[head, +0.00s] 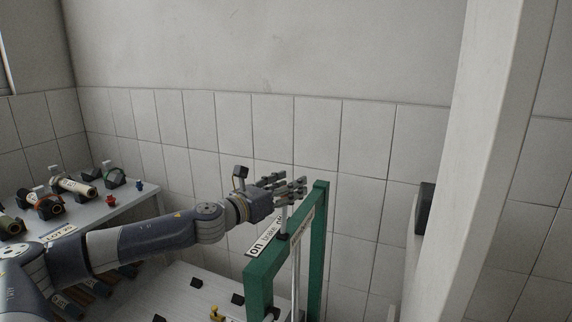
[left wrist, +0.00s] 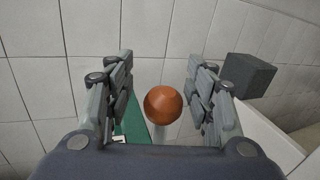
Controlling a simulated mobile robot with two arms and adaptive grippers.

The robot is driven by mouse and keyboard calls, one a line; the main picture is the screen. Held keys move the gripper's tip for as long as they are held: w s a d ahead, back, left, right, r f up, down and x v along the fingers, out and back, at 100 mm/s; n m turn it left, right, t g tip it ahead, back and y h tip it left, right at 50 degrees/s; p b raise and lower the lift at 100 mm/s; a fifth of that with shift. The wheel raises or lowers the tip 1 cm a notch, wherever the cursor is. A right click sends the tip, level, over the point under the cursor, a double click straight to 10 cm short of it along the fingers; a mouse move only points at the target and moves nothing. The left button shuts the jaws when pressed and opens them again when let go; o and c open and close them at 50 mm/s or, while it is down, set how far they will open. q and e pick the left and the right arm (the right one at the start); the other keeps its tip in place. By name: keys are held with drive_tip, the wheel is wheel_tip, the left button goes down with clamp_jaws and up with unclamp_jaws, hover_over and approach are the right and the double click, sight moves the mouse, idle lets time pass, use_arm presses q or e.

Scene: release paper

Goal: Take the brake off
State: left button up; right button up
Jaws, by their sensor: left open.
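The brake's round orange-brown knob (left wrist: 163,104) shows in the left wrist view between the fingers of my left gripper (left wrist: 160,75), with a gap on both sides. In the head view my left gripper (head: 298,188) is open above the green frame (head: 318,240), and its hand hides the knob. A sign plate (head: 265,238) reading "on", "brake" and a partly covered last word lies along the top of the frame. A pale lever rod (head: 284,219) rises beside it, under my fingers. My right gripper is not in view.
A table (head: 120,208) at the left carries several rolls in dark holders and a "LOT 25" label (head: 61,234). A pale surface (head: 190,280) with small dark blocks lies left of the frame. A white column (head: 490,150) stands at the right. Tiled wall is behind.

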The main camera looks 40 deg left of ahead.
use_arm(q)
drive_tip(key=shift+a+r, duration=0.15)
drive_tip(key=shift+r, duration=1.9)
drive_tip(key=shift+a+r, duration=0.1)
drive_tip(key=shift+r, duration=1.9)
